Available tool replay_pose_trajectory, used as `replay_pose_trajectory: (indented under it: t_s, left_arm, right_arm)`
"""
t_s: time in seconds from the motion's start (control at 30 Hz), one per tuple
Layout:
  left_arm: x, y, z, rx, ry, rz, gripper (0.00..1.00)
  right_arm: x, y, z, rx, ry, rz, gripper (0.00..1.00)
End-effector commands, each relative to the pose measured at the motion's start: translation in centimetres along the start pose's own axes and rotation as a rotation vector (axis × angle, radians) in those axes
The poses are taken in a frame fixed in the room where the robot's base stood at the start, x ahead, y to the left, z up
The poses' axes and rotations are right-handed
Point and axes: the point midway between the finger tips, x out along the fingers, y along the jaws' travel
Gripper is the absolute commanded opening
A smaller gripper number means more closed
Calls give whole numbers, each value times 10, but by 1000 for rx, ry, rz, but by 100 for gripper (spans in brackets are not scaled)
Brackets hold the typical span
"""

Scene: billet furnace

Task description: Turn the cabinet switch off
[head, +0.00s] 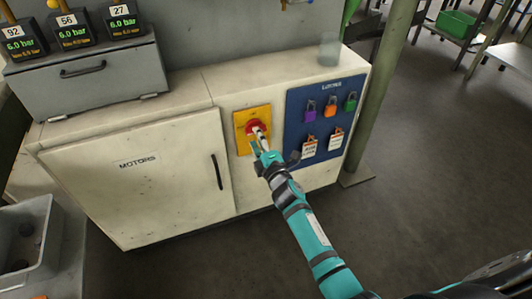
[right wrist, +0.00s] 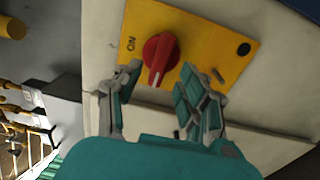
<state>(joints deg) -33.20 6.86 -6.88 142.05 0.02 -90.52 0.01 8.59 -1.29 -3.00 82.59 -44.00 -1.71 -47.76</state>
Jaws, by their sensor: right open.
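The cabinet switch is a red rotary knob (head: 256,127) on a yellow plate (head: 241,117) on the front of the cream cabinet (head: 150,190). In the right wrist view, the red knob (right wrist: 160,55) shows close up on the yellow plate (right wrist: 200,30), with the word "ON" at one side. My right gripper (head: 258,146) is at the switch, and its fingers partly cover it in the head view. In the right wrist view, its open fingers (right wrist: 158,85) stand on either side of the knob, apart from it. My left gripper is not in view.
A blue lockout board (head: 297,125) with coloured padlocks and tags is right of the switch. The "MOTORS" door with a black handle (head: 217,171) is left. A glass (head: 329,49) and a grey box (head: 90,85) stand on top. A green post (head: 385,80) stands right.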

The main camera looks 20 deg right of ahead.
Motion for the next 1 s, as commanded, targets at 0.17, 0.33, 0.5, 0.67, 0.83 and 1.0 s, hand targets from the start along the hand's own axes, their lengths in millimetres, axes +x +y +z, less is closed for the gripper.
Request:
replay_pose_trajectory:
  t_s: [0.17,0.33,0.5,0.67,0.83,1.0]
  left_arm:
    - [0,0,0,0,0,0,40]
    - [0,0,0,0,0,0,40]
    - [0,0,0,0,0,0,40]
    - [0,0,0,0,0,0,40]
    - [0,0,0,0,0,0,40]
    - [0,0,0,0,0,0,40]
  right_arm:
    - [-42,-2,0,-1,0,-3,40]
    - [-74,-1,0,0,0,-3,40]
    - [-92,-1,0,0,0,-2,40]
    - [-97,0,0,0,0,-1,40]
    - [-97,0,0,0,0,-1,40]
    - [-96,0,0,0,0,-1,40]
